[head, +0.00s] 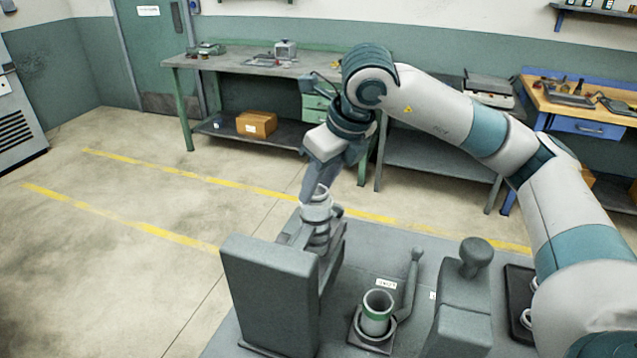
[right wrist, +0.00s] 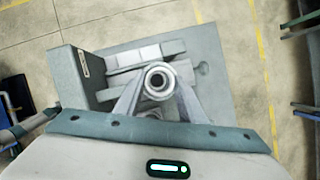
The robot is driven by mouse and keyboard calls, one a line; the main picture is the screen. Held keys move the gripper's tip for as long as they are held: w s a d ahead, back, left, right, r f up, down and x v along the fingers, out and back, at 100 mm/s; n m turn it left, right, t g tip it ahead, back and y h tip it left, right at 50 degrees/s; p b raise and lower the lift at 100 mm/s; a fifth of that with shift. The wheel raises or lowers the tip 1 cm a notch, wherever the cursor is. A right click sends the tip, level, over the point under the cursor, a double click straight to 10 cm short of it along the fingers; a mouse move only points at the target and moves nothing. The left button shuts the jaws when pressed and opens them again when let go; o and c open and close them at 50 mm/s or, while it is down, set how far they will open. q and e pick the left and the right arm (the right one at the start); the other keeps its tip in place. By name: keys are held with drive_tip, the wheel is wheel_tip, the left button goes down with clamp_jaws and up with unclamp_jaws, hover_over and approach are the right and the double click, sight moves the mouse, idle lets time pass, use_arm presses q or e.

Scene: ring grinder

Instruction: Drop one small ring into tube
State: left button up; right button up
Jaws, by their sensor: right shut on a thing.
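My right gripper (head: 319,198) points down over the grey machine at the left of the bench. It is shut on a small light-grey ring (head: 316,212), which sits at a stepped metal post (head: 318,238). I cannot tell whether the ring rests on the post or is just above it. In the right wrist view the ring (right wrist: 158,80) shows round and open between the two fingertips (right wrist: 157,98). The tube (head: 377,313), grey with a green band, stands upright in a holder to the right and nearer. My left gripper is not in view.
The tall grey block (head: 270,290) of the machine stands left of the post. A lever (head: 411,280) rises beside the tube, and a knobbed grey block (head: 465,300) stands right of it. A dark tray (head: 518,290) with light rings lies at the right, partly behind my arm.

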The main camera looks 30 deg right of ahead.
drive_tip(key=shift+b, duration=0.35)
idle(0.6)
drive_tip(key=o, duration=1.7)
drive_tip(key=shift+r, duration=0.1)
wheel_tip(320, 180, up, 7)
drive_tip(key=p, duration=0.3)
idle(0.9)
